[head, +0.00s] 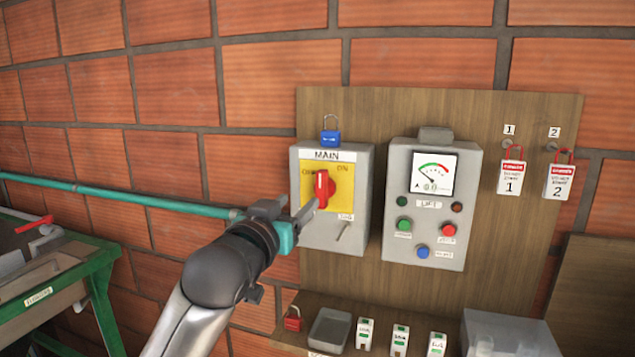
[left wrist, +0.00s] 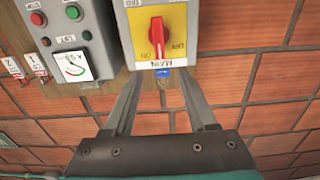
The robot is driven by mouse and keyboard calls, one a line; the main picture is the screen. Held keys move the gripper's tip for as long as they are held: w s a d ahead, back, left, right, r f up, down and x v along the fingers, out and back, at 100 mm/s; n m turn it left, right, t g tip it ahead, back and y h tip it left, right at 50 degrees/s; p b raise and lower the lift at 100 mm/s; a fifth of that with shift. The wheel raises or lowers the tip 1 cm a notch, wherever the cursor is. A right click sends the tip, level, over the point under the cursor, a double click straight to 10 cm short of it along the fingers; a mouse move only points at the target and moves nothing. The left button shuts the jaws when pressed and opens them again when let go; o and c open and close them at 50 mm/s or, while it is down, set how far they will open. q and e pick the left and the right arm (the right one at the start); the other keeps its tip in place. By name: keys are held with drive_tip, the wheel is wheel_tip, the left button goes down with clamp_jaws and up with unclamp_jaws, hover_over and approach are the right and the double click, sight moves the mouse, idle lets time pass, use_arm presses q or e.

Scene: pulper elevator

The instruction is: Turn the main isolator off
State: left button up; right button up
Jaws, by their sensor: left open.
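The main isolator is a grey box (head: 335,238) with a yellow plate (head: 345,180) and a red rotary handle (head: 322,188) under a MAIN label. OFF is marked at the plate's upper left and ON at its upper right. The handle stands roughly upright; I cannot tell exactly which mark it points to. My left gripper (head: 303,211) is at the box's lower left, near the handle. In the left wrist view the picture is inverted; the open fingers (left wrist: 160,100) reach toward the box, with the red handle (left wrist: 157,36) beyond them and nothing between them. My right gripper is out of view.
A blue padlock (head: 330,138) sits above the isolator. A grey control box (head: 430,205) with a dial and buttons stands to its right. Red lockout tags (head: 511,175) hang further right. A shelf with a tray (head: 329,330) is below. A teal pipe (head: 120,195) runs along the brick wall.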

sight(320, 182)
use_arm(q)
drive_tip(key=shift+p+x, duration=0.65)
drive_tip(key=shift+x, duration=5.5)
drive_tip(key=shift+c, duration=0.3)
clamp_jaws()
